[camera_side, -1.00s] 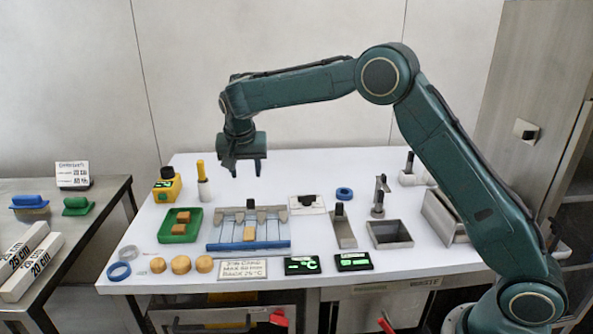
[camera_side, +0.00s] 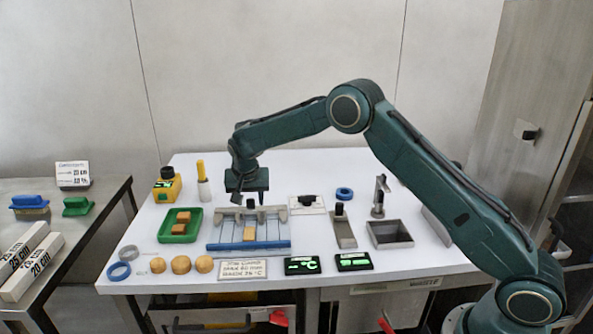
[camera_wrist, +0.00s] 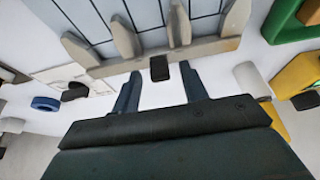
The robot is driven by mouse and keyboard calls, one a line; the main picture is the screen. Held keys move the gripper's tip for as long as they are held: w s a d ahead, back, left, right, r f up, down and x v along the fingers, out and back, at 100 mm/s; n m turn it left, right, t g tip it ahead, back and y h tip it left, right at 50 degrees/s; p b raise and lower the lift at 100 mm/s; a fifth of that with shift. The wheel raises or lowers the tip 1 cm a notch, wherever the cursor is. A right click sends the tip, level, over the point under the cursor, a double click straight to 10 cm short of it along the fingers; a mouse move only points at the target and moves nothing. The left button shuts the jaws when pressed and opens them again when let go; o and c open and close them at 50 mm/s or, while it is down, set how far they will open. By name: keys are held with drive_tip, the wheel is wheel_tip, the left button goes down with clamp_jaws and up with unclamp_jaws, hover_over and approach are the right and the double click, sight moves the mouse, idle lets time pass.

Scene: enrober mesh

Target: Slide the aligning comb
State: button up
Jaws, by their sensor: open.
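The aligning comb (camera_side: 278,211) is a beige-grey bar with broad pointed teeth. It lies across the back of the blue-edged wire mesh (camera_side: 215,246). In the wrist view the comb (camera_wrist: 205,48) has a small black handle (camera_wrist: 159,68) at its middle. My gripper (camera_side: 249,200) points down just above the comb's handle. In the wrist view my gripper (camera_wrist: 160,72) is open, its fingers on either side of the handle with gaps visible. Whether the fingertips are level with the handle is unclear.
A green tray (camera_side: 164,238) with orange blocks stands left of the mesh. A yellow device (camera_side: 167,187) and a yellow-topped holder (camera_side: 203,185) are behind it. A blue ring (camera_side: 344,193) and a grey bin (camera_side: 390,238) are to the right. Displays and a sign line the front.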

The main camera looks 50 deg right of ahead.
sight(249, 227)
drive_tip(key=shift+f, duration=0.15)
clamp_jaws()
drive_tip(key=shift+s+a, duration=2.75)
drive_tip(key=shift+a, duration=0.1)
drive_tip(key=shift+c, duration=0.7)
unclamp_jaws()
drive_tip(key=shift+s, duration=0.1)
drive_tip(key=shift+o, duration=0.7)
